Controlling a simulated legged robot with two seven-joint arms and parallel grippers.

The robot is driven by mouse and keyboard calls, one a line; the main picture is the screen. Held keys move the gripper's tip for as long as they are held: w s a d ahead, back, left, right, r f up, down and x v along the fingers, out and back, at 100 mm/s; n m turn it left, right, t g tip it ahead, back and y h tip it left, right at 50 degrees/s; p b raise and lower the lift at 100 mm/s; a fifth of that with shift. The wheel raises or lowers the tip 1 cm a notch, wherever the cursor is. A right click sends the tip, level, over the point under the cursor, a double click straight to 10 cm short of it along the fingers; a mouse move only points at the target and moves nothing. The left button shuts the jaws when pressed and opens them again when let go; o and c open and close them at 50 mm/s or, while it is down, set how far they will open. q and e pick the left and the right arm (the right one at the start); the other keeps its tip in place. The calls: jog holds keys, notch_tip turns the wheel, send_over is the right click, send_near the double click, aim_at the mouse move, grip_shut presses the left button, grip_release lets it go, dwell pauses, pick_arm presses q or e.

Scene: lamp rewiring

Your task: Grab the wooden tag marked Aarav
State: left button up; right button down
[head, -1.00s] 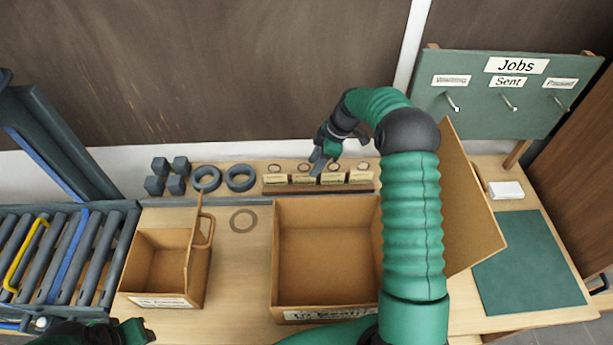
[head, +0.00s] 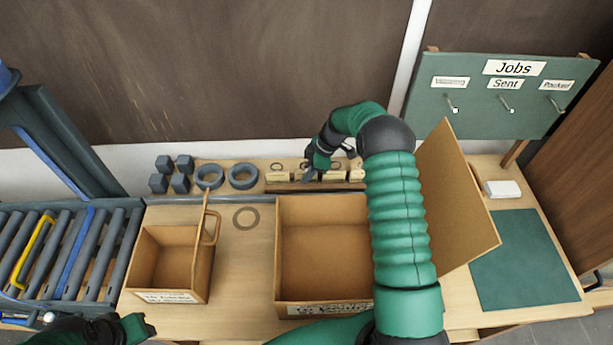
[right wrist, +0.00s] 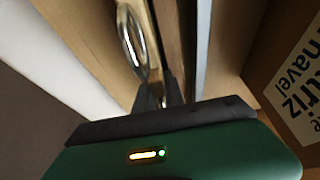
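Several small wooden tags with metal rings stand in a row on a wooden rack (head: 320,187) at the back of the bench. The leftmost tag (head: 277,177) and the rightmost tag (head: 357,174) show clear of my gripper. Their lettering is too small to read, so I cannot tell which says Aarav. My right gripper (head: 308,174) points down at the second tag from the left and partly hides it. In the right wrist view, a metal ring (right wrist: 131,38) lies beside the dark fingers (right wrist: 163,92); their grip is unclear. My left gripper (head: 138,328) is at the bottom left, away from the tags.
An open cardboard box (head: 322,308) stands in front of the rack, its flap raised at right. A smaller labelled box (head: 168,296), grey weights and rings (head: 243,176) are to the left. The Jobs board (head: 490,100) has several hooks. The green mat (head: 525,260) is clear.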

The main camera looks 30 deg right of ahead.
jog(key=shift+a, duration=0.25)
